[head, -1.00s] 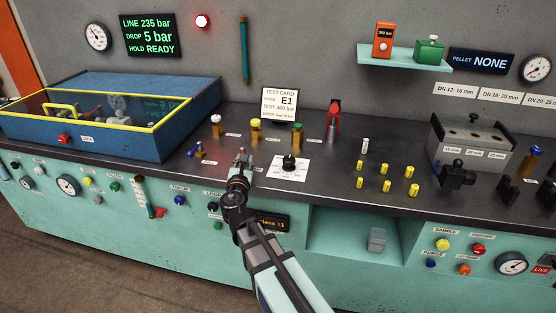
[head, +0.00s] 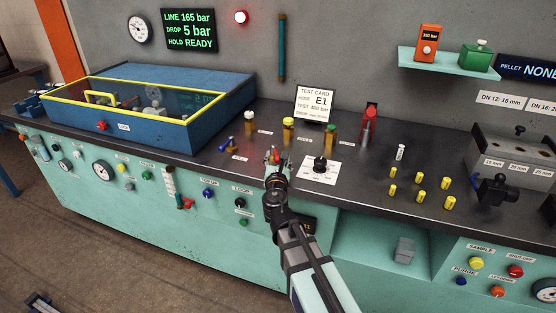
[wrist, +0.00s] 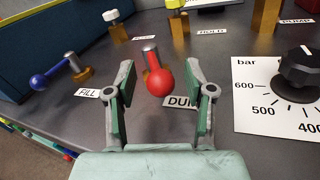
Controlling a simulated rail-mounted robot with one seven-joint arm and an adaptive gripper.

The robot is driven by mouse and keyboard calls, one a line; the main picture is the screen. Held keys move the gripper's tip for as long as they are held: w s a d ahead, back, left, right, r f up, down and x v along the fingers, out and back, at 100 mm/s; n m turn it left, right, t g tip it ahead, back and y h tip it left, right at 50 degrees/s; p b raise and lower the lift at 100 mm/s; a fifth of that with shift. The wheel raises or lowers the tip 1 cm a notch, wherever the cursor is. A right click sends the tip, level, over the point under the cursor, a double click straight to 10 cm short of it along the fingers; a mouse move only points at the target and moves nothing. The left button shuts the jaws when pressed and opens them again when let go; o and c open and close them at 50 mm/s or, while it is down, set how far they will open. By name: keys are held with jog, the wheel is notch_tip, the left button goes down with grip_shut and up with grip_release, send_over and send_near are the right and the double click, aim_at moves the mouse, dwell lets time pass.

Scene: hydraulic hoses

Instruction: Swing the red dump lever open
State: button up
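The DUMP label (wrist: 180,101) is partly covered by the right finger. In the head view my gripper (head: 272,165) is at the bench's front edge, with a bit of red showing at its tip. The display (head: 188,31) reads LINE 165 bar, DROP 5 bar, HOLD READY.
The blue FILL lever (wrist: 57,73) stands to the left. A black dial on a white scale card (head: 320,170) lies to the right. Yellow-capped and white-capped valves (head: 288,130) stand behind. The blue yellow-rimmed box (head: 215,122) is at the left.

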jog(key=shift+r, duration=0.1)
notch_tip(320, 180, up, 10)
jog(key=shift+f, duration=0.1)
dwell(0.6)
jog(key=shift+c, duration=0.3)
